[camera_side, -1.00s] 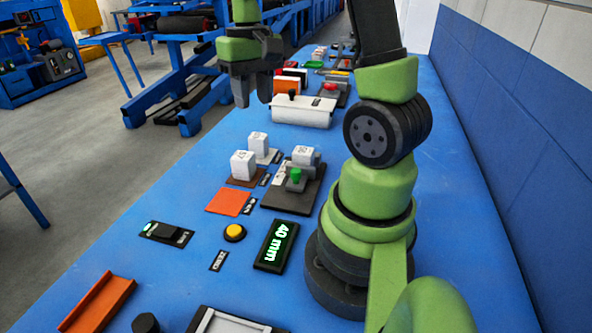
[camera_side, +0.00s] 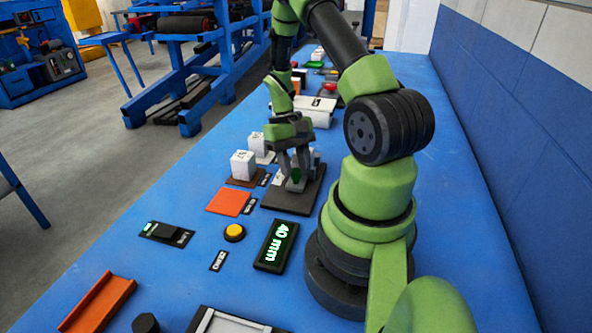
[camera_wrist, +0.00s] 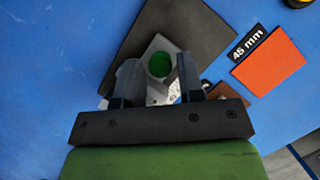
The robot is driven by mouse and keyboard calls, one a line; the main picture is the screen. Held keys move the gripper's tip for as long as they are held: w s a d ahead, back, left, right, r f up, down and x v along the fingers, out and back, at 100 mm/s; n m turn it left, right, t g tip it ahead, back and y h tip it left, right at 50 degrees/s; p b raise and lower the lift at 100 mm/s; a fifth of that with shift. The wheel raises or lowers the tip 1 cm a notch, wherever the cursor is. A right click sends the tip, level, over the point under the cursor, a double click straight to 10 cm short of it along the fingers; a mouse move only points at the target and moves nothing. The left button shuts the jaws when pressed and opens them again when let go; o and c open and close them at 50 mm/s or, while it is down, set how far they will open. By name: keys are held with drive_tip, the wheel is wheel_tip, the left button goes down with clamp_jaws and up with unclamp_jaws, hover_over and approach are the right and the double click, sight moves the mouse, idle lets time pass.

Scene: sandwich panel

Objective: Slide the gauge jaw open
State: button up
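The gauge has a dark flat base (camera_side: 287,203) on the blue table, with a grey jaw carrying a green knob (camera_side: 295,176). My gripper (camera_side: 293,167) points down over the gauge, its fingers around the knob's level and partly hiding the jaw. In the wrist view, the green knob (camera_wrist: 159,64) and the grey jaw block (camera_wrist: 160,45) lie between the two open fingers of my gripper (camera_wrist: 157,75). Gaps show beside the knob, so the fingers look apart from it. A black display (camera_side: 276,245) reads "40 mm".
White blocks (camera_side: 243,164) stand left of the gauge. An orange plate (camera_side: 228,201) lies nearby; its label in the wrist view (camera_wrist: 249,42) reads "45 mm". A yellow button (camera_side: 234,232) and a black switch (camera_side: 166,234) are nearer the camera. A white box (camera_side: 318,110) stands behind.

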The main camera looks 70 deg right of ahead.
drive_tip(key=shift+x, duration=0.85)
clamp_jaws()
drive_tip(key=shift+a, duration=1.9)
unclamp_jaws()
